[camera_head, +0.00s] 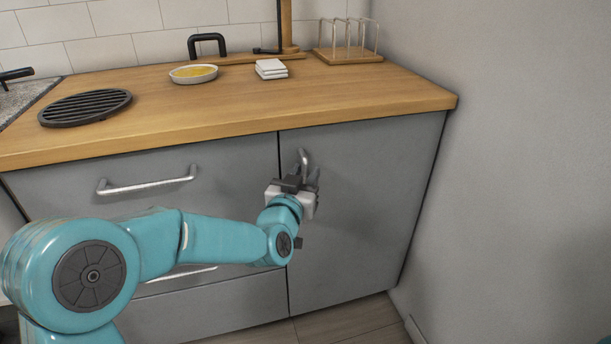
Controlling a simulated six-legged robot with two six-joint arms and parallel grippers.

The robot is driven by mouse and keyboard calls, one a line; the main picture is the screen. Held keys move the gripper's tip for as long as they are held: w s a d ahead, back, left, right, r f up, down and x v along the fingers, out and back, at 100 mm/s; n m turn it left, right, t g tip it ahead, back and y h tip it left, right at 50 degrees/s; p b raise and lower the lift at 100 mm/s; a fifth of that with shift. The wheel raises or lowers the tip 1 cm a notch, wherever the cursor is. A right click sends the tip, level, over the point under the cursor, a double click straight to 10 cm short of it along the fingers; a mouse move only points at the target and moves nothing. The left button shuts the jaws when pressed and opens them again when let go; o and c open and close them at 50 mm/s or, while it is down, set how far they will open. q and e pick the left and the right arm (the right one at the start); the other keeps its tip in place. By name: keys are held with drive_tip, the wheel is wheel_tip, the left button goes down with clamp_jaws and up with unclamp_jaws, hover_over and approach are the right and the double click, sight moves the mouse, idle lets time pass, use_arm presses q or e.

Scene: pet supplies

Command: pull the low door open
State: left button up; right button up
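The low door (365,215) is the grey cabinet front at the right, under the wooden counter. It stands closed, flush with the drawer fronts beside it. Its upright metal handle (304,158) is near the upper left edge of the door. My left gripper (303,180) is at this handle, with its fingers apart on either side of it. The lower part of the handle is hidden behind the gripper. I cannot tell whether the fingers touch the handle. My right gripper is not in view.
Left of the door are grey drawers with a bar handle (148,184). The wooden counter (330,98) above holds a black round grate (86,107), a dish (194,74), folded white cloths (271,69) and a rack (347,50). A wall (520,170) stands close at the right. Floor (350,322) shows below.

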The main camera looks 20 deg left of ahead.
use_arm(q)
drive_tip(key=shift+w, duration=0.45)
clamp_jaws()
drive_tip(key=shift+d, duration=0.1)
